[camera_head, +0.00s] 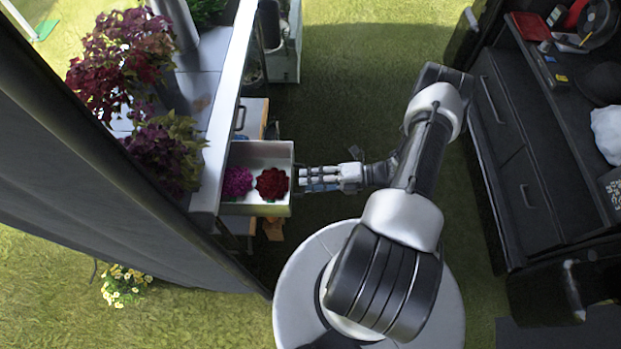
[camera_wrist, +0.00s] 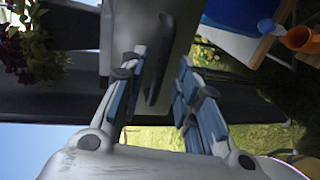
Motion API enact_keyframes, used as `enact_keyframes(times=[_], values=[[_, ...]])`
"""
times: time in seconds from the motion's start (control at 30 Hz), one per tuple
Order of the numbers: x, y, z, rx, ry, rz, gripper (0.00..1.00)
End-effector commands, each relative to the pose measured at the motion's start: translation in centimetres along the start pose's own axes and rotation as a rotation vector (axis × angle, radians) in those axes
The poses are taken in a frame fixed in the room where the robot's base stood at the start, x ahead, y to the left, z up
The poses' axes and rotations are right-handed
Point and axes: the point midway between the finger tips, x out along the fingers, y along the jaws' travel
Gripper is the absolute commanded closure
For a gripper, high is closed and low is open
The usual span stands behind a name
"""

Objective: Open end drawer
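The end drawer (camera_head: 262,150) is a pale metal box standing pulled out from the grey table, with a magenta flower head (camera_head: 237,182) and a dark red flower head (camera_head: 273,183) inside. My gripper (camera_head: 308,179) is just right of the drawer's front face, pointing at it. In the wrist view my gripper (camera_wrist: 158,95) has its two fingers spread apart. The drawer's grey front and its dark bar handle (camera_wrist: 160,62) show between and beyond the fingers. The handle looks clear of both fingers. In the head view the handle is hidden.
The table (camera_head: 225,90) carries potted purple plants (camera_head: 120,60) on the left. Another front with a dark handle (camera_head: 240,118) lies just beyond the drawer. A black cabinet (camera_head: 515,170) stands at the right. Grass (camera_head: 350,80) is open between table and cabinet.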

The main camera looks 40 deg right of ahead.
Motion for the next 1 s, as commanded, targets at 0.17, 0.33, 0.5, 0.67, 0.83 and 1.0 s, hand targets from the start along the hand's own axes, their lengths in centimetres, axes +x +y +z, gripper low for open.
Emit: enact_keyframes(times=[0.17,0.33,0.5,0.67,0.83,1.0], values=[[-2.5,0.0,0.2,-0.002,-0.006,-0.002,0.70],[-6.3,0.0,0.2,-0.004,-0.008,-0.002,0.70],[-9.5,0.0,0.1,-0.002,-0.006,-0.002,0.70],[-11.3,0.0,0.1,-0.002,-0.003,0.000,0.70],[-11.9,0.0,0.1,-0.001,-0.003,-0.001,0.70],[-11.8,0.0,0.1,-0.001,-0.002,-0.001,0.70]])
